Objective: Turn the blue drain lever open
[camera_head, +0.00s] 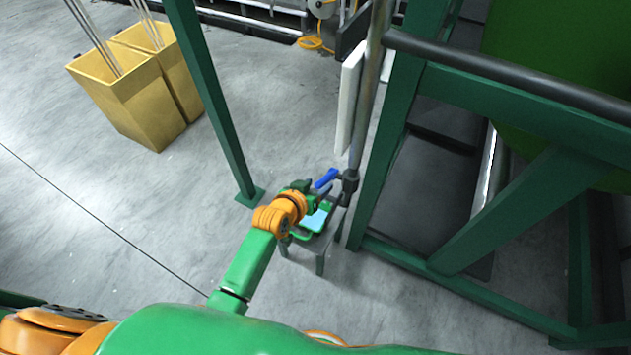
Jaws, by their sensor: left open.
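The blue drain lever (326,178) sits at the valve (349,183) near the bottom of a vertical grey pipe (366,100). It points to the left from the valve in the camera_head view. My left gripper (309,186) is at the end of my green and orange arm, just left of the lever. It is open. At this size I cannot tell whether its fingers touch the lever or are around it. My right gripper is not in view.
A small grey stand (320,262) with a green-rimmed, light blue tray (316,219) stands under the valve. A green frame post (215,100) rises at left, and a large green frame (390,165) at right. Yellow bins (130,98) stand at upper left. Left floor is clear.

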